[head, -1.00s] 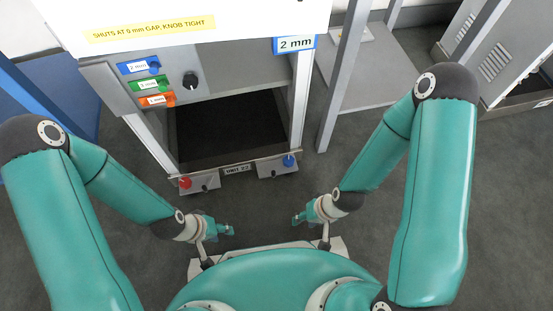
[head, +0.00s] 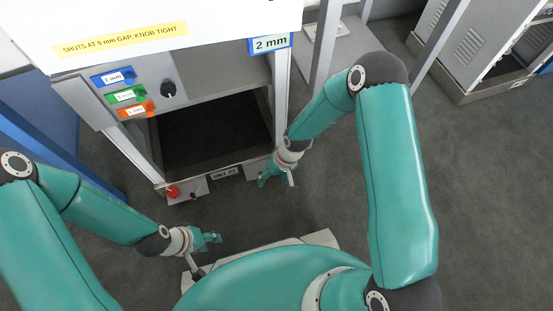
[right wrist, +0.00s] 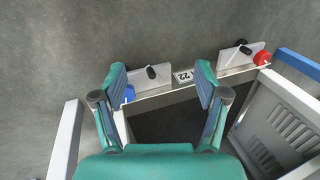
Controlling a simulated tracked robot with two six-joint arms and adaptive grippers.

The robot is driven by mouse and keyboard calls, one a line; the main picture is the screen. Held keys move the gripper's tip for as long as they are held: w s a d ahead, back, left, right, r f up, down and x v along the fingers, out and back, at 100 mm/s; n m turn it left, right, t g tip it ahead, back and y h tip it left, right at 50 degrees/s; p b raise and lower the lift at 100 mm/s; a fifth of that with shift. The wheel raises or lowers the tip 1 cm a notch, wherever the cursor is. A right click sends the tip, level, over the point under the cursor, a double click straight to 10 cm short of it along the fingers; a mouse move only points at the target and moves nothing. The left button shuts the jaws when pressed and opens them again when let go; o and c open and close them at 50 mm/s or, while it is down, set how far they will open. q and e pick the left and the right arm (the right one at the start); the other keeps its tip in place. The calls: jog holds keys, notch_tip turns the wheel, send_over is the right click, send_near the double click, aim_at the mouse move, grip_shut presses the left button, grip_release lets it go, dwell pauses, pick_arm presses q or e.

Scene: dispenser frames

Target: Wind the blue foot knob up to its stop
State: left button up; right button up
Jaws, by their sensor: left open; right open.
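The blue foot knob (right wrist: 129,93) shows in the right wrist view at a corner of the frame, beside a grey foot bracket (right wrist: 148,77). The left finger partly covers it. In the head view my right gripper and wrist hide it. My right gripper (head: 265,181) is open at that front corner; its fingers (right wrist: 160,72) spread in the wrist view, with the knob just inside the left one. I cannot tell whether they touch. My left gripper (head: 214,238) is open and empty, low in front of the unit.
A red foot knob (head: 172,191) sits at the other front corner, with a unit plate (head: 225,173) between. A black knob (head: 168,90) and coloured gap labels (head: 126,96) are on the panel above. A blue "2 mm" sign (head: 270,43) hangs at the right post. Floor in front is clear.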

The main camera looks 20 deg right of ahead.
jog(key=w+d+r+h, duration=0.2)
jog(key=w, duration=0.5)
jog(key=w+d+r+h, duration=0.1)
jog(key=w+d, duration=0.2)
jog(key=w, duration=0.3)
jog(key=f+b, duration=0.2)
jog(key=f, duration=0.3)
jog(key=f+b, duration=0.2)
jog(key=f, duration=0.4)
jog(key=f+b, duration=0.3)
jog(key=f, duration=0.2)
jog(key=shift+a+f, duration=0.15)
jog(key=shift+a, duration=0.1)
jog(key=c, duration=1)
jog(key=shift+d, duration=0.3)
jog(key=shift+c, duration=0.8)
jog(key=shift+a+n, duration=0.15)
jog(key=shift+n, duration=0.15)
